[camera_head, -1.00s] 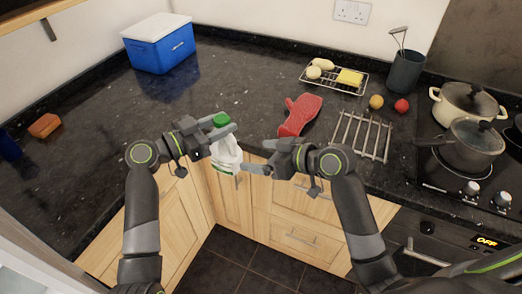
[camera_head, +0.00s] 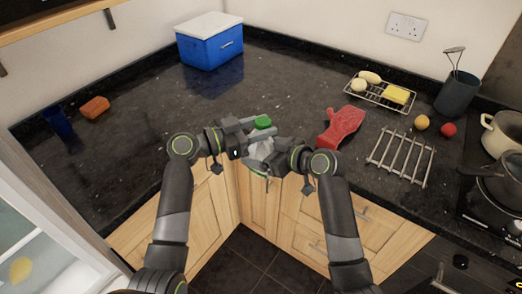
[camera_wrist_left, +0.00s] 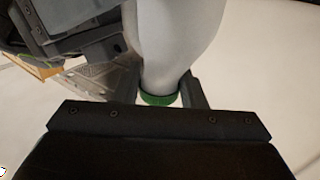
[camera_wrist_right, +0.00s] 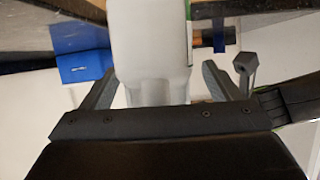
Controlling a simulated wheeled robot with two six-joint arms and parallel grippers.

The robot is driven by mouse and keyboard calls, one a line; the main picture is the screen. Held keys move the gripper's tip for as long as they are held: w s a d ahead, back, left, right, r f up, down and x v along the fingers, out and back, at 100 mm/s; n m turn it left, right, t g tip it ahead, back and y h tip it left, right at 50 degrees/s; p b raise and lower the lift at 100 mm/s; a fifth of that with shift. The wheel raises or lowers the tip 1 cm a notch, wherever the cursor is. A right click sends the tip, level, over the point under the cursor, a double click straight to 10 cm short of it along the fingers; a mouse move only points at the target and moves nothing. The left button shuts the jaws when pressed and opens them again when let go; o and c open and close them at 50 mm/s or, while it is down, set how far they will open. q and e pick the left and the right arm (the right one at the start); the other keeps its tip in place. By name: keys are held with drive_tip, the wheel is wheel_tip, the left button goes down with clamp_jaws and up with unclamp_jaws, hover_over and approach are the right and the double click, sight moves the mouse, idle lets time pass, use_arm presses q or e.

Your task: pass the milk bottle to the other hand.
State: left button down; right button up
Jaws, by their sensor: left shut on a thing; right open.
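The milk bottle (camera_head: 262,150) is white with a green cap and hangs in the air in front of the counter edge. My left gripper (camera_head: 258,130) is shut on it near the neck, just under the cap; the left wrist view shows the white bottle (camera_wrist_left: 172,45) between its fingers. My right gripper (camera_head: 262,162) is open at the bottle's lower body. In the right wrist view the bottle (camera_wrist_right: 152,45) stands between the two spread fingers. Whether either right finger touches it I cannot tell. The right gripper and arm hide part of the bottle in the head view.
The dark granite counter (camera_head: 200,110) is mostly clear behind the grippers. A red oven mitt (camera_head: 341,126) and a metal rack (camera_head: 400,157) lie to the right. A blue cool box (camera_head: 209,45) stands at the back. An orange sponge-like block (camera_head: 95,107) lies at left.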

use_arm(q)
drive_tip(key=shift+r, duration=0.1)
use_arm(e)
drive_tip(key=shift+w+a+f, duration=0.15)
drive_tip(key=shift+w+a, duration=0.1)
drive_tip(key=shift+s, duration=0.1)
drive_tip(key=c, duration=1.4)
use_arm(q)
drive_tip(key=c, duration=0.8)
unclamp_jaws()
use_arm(e)
drive_tip(key=shift+c, duration=0.3)
